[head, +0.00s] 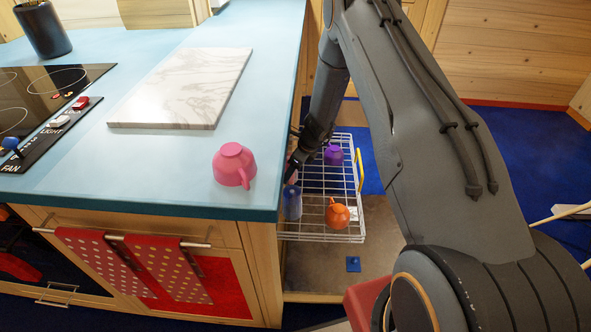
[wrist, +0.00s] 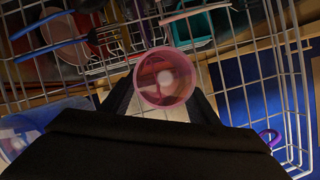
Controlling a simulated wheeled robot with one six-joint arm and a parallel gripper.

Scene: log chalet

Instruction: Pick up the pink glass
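The pink glass (wrist: 165,78) is see-through and shows in the wrist view with its round rim facing the camera, inside the wire rack (wrist: 232,52). My gripper (wrist: 163,92) is open, with one dark finger on each side of the glass; I cannot tell whether they touch it. In the head view my gripper (head: 291,173) is at the left side of the pulled-out rack (head: 325,237), beside the counter's edge. I cannot make out the pink glass in the head view.
A blue glass (head: 292,203), a purple cup (head: 333,155) and an orange cup (head: 337,215) are in the rack. A pink mug (head: 234,165) stands upside down on the blue counter (head: 130,180), near a marble board (head: 190,90).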

